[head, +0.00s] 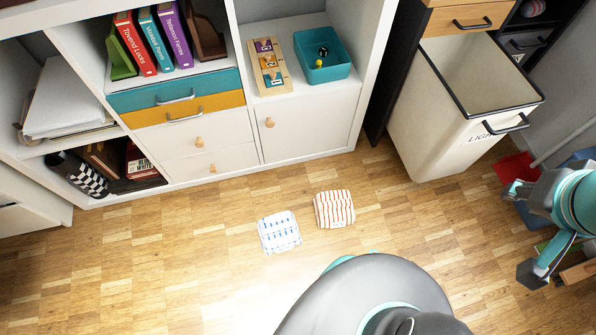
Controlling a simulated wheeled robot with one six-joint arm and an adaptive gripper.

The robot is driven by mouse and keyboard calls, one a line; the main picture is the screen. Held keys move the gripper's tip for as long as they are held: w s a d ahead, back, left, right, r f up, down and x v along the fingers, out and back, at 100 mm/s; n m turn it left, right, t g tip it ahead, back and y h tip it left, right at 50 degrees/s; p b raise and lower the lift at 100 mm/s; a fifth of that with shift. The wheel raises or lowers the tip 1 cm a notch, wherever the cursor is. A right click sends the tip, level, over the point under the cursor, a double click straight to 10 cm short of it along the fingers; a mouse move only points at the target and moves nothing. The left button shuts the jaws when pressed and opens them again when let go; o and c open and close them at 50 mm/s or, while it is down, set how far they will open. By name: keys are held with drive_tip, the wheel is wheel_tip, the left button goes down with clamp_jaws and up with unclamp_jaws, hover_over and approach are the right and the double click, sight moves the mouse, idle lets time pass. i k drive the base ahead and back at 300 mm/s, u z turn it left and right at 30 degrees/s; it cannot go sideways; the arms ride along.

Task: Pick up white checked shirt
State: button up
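A folded white cloth with a blue checked or dashed pattern (279,232), which looks like the white checked shirt, lies flat on the wooden floor in the head view. Beside it to the right, a little apart, lies a folded white cloth with orange-red stripes (334,209). My gripper (524,232) is at the right edge, far to the right of both cloths. Its two fingers are spread apart with nothing between them.
A white shelf unit (311,130) with books, drawers and a teal bin (322,56) stands behind the cloths. An open cream laundry hamper (432,130) stands at the right. A red item (514,168) lies near my gripper. The floor around the cloths is clear.

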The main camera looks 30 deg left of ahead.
sight(278, 232)
drive_tip(key=u, duration=2.05)
drive_tip(key=k, duration=0.45)
drive_tip(key=u, duration=0.15)
